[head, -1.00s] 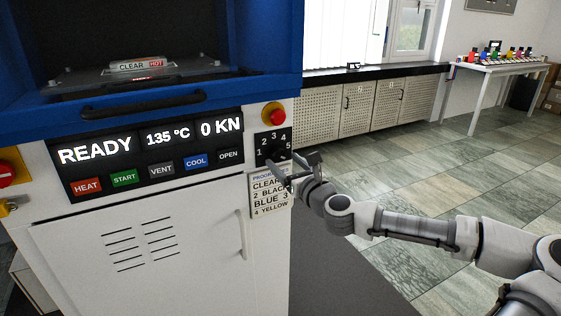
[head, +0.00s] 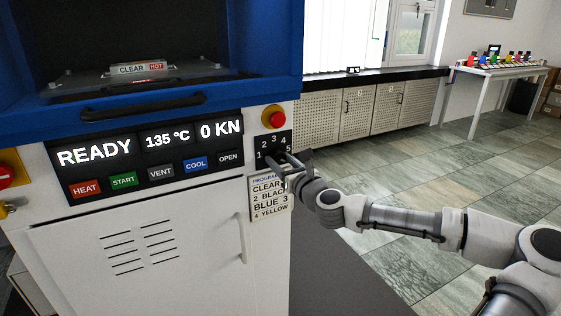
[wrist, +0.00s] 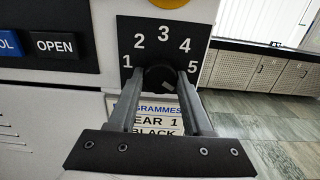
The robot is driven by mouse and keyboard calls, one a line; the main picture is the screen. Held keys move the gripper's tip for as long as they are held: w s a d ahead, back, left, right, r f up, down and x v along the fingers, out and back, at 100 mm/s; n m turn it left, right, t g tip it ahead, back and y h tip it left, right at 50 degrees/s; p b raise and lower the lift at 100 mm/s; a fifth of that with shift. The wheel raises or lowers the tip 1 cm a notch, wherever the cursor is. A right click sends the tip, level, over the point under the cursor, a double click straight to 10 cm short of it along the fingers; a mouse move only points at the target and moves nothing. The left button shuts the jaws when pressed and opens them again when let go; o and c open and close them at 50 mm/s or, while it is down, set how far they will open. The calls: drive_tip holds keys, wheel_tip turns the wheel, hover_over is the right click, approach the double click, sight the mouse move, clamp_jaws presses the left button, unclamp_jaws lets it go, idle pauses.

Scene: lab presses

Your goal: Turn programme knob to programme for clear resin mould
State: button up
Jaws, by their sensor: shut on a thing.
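The black programme knob (wrist: 160,76) sits in the dark dial plate (wrist: 165,38), below an arc of numbers 1 to 5. My gripper (wrist: 158,80) is shut on the knob, with one grey finger on each side. A small light mark shows at the knob's lower right; I cannot tell surely which number the knob points to. In the head view my gripper (head: 281,162) covers most of the knob below the dial numbers (head: 272,144). The programme card (head: 268,198) under it reads CLEAR 1, 2 BLACK, BLUE 3, 4 YELLOW. A mould labelled CLEAR HOT (head: 139,68) lies in the press.
The press display (head: 150,145) reads READY, 135 °C, 0 KN. HEAT, START, VENT, COOL and OPEN buttons (head: 161,172) line its front, left of the dial. A red button (head: 274,117) is just above the dial. Floor (head: 430,165) to the right is clear.

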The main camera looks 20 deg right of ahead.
clamp_jaws()
drive_tip(key=shift+n, duration=0.3)
drive_tip(key=n+p, duration=0.2)
drive_tip(key=n, duration=0.3)
drive_tip(key=shift+r, duration=0.1)
drive_tip(key=n+p, duration=0.1)
drive_tip(key=n, duration=0.5)
drive_tip(key=shift+n+p, duration=0.3)
drive_tip(key=shift+n, duration=0.1)
drive_tip(key=n+p, duration=0.1)
drive_tip(key=n, duration=1)
drive_tip(key=shift+d, duration=0.1)
drive_tip(key=shift+n, duration=0.4)
